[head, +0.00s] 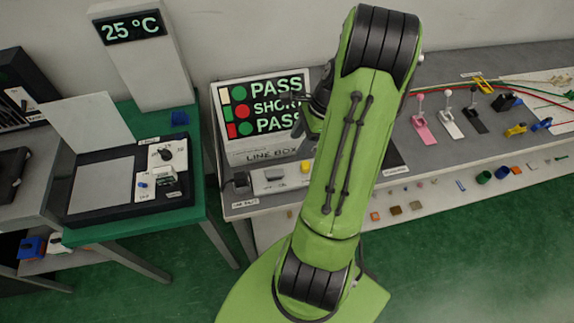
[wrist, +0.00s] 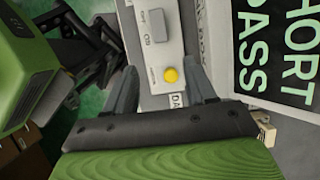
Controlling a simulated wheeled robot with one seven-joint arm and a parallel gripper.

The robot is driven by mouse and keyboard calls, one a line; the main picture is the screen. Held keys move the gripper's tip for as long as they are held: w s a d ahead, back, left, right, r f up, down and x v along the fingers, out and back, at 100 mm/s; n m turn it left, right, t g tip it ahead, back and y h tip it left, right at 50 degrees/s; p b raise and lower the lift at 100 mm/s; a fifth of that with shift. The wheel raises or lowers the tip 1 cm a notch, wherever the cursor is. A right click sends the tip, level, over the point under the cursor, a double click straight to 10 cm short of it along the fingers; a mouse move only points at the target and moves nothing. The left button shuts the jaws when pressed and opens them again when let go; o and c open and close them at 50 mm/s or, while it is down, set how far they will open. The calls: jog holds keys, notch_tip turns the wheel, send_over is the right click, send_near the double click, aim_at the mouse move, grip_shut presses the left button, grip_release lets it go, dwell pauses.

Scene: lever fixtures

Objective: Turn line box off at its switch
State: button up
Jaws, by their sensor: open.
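The line box (head: 262,146) stands on the grey bench in the head view, with a lit screen reading PASS, SHORT, PASS; the screen also shows at right in the wrist view (wrist: 275,45). In front of it lies a pale control strip (head: 268,185) with a grey switch (wrist: 157,27) and a round yellow button (wrist: 170,75). Small lettering sits beside the switch; its setting is unclear. My gripper (wrist: 163,85) is open and empty above the strip, its fingers either side of the button's end. In the head view my arm hides most of the gripper.
A green table (head: 190,222) with a black-framed station and knob stands at left, beside a 25 °C display tower (head: 146,60). Pink, white and black lever fixtures (head: 450,122) stand right of my arm. Small parts lie on the lower shelf.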

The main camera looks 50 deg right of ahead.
aim_at(279, 172)
jog(key=b+x, duration=0.2)
jog(key=x, duration=1)
jog(key=shift+a+f, duration=0.1)
jog(key=shift+f, duration=0.3)
grip_shut()
jog(key=shift+w+a+r+g+h, duration=0.2)
jog(key=shift+a+r+g+h, duration=0.15)
jog(key=shift+g+h, duration=0.2)
jog(key=h, duration=0.1)
jog(key=g, duration=0.1)
jog(key=h, duration=0.1)
jog(key=shift+w+a+r+g+h, duration=0.15)
jog(key=shift+w+a+g+h, duration=0.1)
jog(key=shift+a+g+h, duration=0.1)
jog(key=shift+d, duration=0.1)
